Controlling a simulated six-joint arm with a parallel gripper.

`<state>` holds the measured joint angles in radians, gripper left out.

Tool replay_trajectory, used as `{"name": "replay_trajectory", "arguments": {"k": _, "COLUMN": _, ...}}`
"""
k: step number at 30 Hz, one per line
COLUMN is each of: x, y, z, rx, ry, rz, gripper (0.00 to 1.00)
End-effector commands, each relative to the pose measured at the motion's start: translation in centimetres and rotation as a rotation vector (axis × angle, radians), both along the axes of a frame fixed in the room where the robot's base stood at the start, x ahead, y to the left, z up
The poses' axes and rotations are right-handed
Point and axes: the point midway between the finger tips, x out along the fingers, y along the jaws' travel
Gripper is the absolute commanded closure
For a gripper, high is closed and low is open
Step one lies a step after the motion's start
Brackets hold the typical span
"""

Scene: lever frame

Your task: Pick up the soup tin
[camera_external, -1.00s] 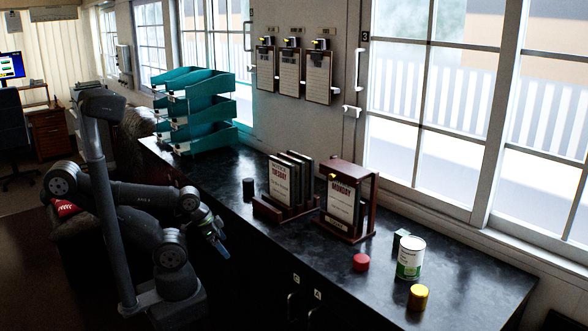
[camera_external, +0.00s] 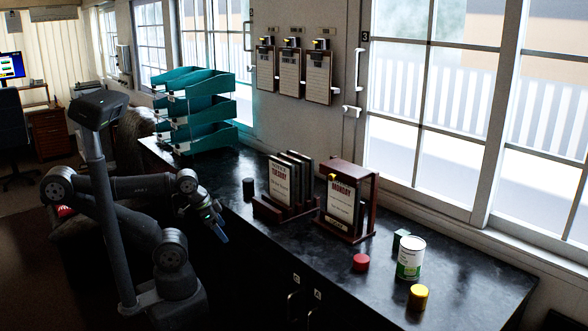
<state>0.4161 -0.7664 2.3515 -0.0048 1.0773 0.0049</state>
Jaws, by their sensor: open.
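The soup tin (camera_external: 411,259) is a white can with a green lower band. It stands upright on the dark counter (camera_external: 330,270) toward its right end. My gripper (camera_external: 222,234) is at the counter's front edge on the left, far from the tin. It is small and dark in this view, points downward, and is open with nothing seen between the fingers.
A yellow cylinder (camera_external: 418,297) stands in front of the tin, a red one (camera_external: 361,262) to its left. The wooden frame (camera_external: 346,202), book rack (camera_external: 287,190), dark cylinder (camera_external: 249,188) and teal trays (camera_external: 196,110) stand further left.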

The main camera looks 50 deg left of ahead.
Motion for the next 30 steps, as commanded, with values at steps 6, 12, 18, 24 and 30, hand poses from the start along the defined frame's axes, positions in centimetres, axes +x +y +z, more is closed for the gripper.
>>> {"name": "replay_trajectory", "arguments": {"k": 6, "x": 0.1, "y": -0.1, "z": 11.2, "rx": -0.002, "ry": -0.005, "rz": 0.000, "gripper": 0.07}}
{"name": "replay_trajectory", "arguments": {"k": 12, "x": 0.1, "y": 0.0, "z": 17.8, "rx": -0.001, "ry": -0.003, "rz": 0.000, "gripper": 0.07}}
{"name": "replay_trajectory", "arguments": {"k": 18, "x": 0.4, "y": -0.1, "z": 22.8, "rx": 0.004, "ry": -0.007, "rz": -0.004, "gripper": 0.07}}
{"name": "replay_trajectory", "arguments": {"k": 24, "x": 7.0, "y": -1.4, "z": 24.4, "rx": 0.130, "ry": -0.189, "rz": -0.135, "gripper": 0.07}}
{"name": "replay_trajectory", "arguments": {"k": 30, "x": 14.7, "y": -3.8, "z": 27.1, "rx": 0.317, "ry": -0.413, "rz": -0.314, "gripper": 0.07}}
